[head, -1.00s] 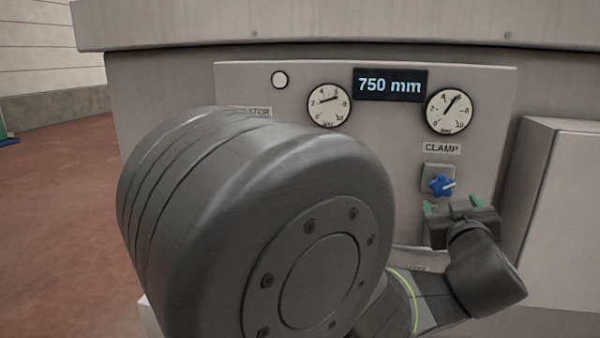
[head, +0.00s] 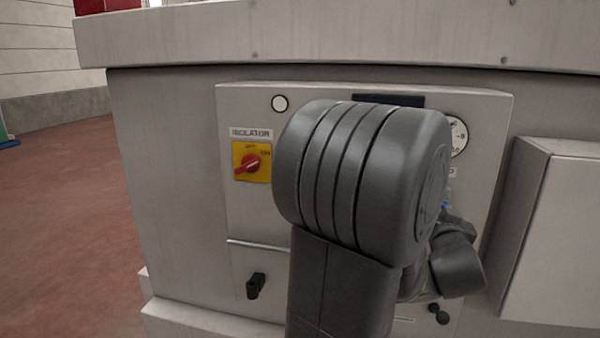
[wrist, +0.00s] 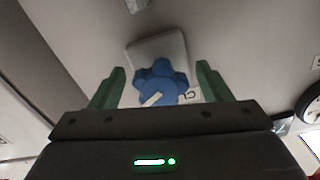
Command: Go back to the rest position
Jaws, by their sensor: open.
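My gripper (wrist: 160,67) is open in the wrist view, with its two green fingers spread and nothing held. The blue clamp knob (wrist: 160,78), with a white pointer line, shows between the fingers on a grey square plate (wrist: 178,46). Gaps show on both sides of the knob, and no finger appears to touch it. In the head view my arm hides the fingers. Only a sliver of the blue knob (head: 446,204) shows past the arm there.
A grey box (head: 560,240) juts out at right. The reddish floor (head: 60,220) at left is clear.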

